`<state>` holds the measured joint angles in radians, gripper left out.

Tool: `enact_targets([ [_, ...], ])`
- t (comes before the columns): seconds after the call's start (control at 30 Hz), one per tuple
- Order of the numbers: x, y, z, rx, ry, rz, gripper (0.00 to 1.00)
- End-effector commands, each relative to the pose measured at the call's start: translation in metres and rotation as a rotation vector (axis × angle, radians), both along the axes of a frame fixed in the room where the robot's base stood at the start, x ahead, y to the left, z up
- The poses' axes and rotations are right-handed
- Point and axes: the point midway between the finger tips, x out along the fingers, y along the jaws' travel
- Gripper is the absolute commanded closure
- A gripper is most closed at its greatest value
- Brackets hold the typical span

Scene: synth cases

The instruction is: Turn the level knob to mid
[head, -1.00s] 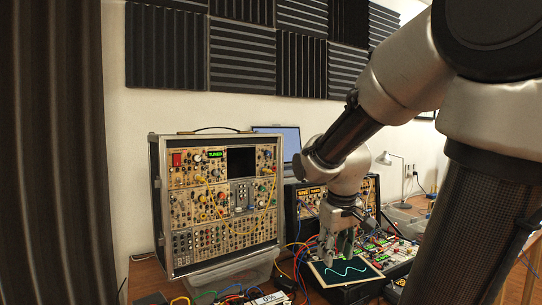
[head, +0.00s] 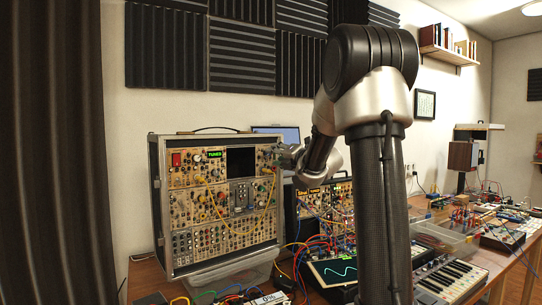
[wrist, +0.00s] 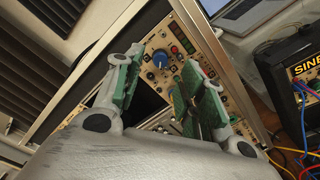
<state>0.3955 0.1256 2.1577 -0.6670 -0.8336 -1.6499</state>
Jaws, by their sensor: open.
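My gripper is open, with one green-padded finger on each side of the knob; I see no contact. In the head view my gripper (head: 274,154) is at the upper right of the synth case (head: 225,205), and the knob cannot be made out there.
Yellow patch cables (head: 262,215) hang across the case front. A second, dark synth case (head: 300,203) stands to its right, with a small wave screen (head: 338,271) in front. A laptop (head: 285,133) is behind. A keyboard (head: 448,280) lies at the right.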

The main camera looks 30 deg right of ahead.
Motion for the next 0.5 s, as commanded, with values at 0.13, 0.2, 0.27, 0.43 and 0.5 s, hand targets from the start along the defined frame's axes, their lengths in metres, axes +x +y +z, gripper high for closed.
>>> enact_targets([
  [0.13, 0.025, 0.002, 0.000, 0.002, 0.001, 0.001, 0.60],
  [0.2, 0.034, 0.003, 0.000, 0.002, 0.001, 0.001, 0.60],
  [0.27, 0.039, 0.003, 0.000, 0.002, 0.002, 0.000, 0.60],
  [0.43, 0.045, 0.003, 0.000, 0.003, 0.001, -0.001, 0.60],
  [0.5, 0.045, 0.003, 0.000, 0.003, 0.001, -0.001, 0.60],
])
